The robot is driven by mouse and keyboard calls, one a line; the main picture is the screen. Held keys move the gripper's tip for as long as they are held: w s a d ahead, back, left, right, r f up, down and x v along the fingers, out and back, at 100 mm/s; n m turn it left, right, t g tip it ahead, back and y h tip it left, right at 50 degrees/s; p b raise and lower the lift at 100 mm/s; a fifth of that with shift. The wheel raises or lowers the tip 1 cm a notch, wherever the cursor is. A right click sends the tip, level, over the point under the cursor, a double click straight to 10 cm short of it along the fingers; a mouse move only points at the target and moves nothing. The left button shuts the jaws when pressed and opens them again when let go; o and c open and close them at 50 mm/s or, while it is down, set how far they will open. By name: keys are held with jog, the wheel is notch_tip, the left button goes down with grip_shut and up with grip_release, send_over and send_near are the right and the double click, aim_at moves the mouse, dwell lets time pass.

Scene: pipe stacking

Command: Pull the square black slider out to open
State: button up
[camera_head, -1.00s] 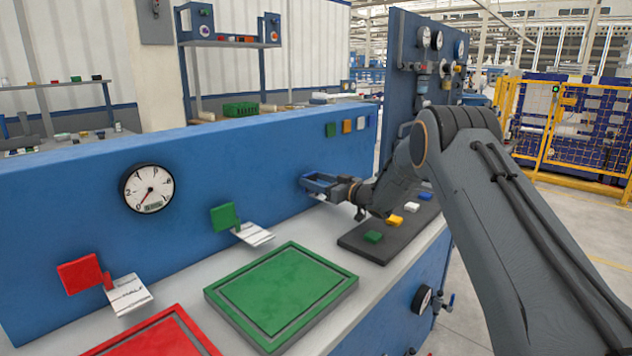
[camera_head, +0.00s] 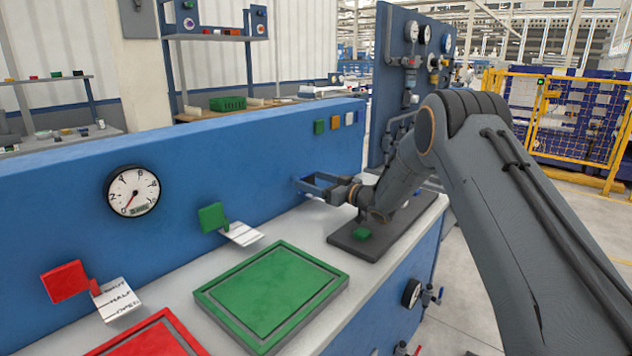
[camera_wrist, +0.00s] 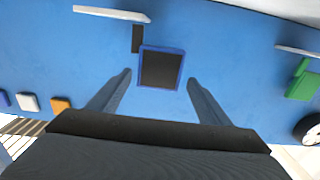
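The square black slider (camera_wrist: 160,69) sits on the blue panel in the wrist view, with a blue border around its face. A narrow dark stem (camera_wrist: 137,39) and a white label plate (camera_wrist: 110,14) are beside it. My gripper (camera_wrist: 159,78) is open, with one finger on either side of the slider in the picture. I cannot tell whether the fingertips reach around it or touch it. In the head view my gripper (camera_head: 318,186) is close to the blue panel and hides the slider.
A green slider (camera_head: 212,217) and a red slider (camera_head: 65,281) are on the panel (camera_head: 235,150) to the left. Green (camera_head: 275,290) and red (camera_head: 155,340) trays lie on the bench. A dark mat (camera_head: 350,238) lies below my arm. A gauge (camera_head: 132,191) is on the panel.

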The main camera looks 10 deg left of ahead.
jog(key=v, duration=0.8)
jog(key=shift+b, duration=0.45)
jog(key=shift+w, duration=0.1)
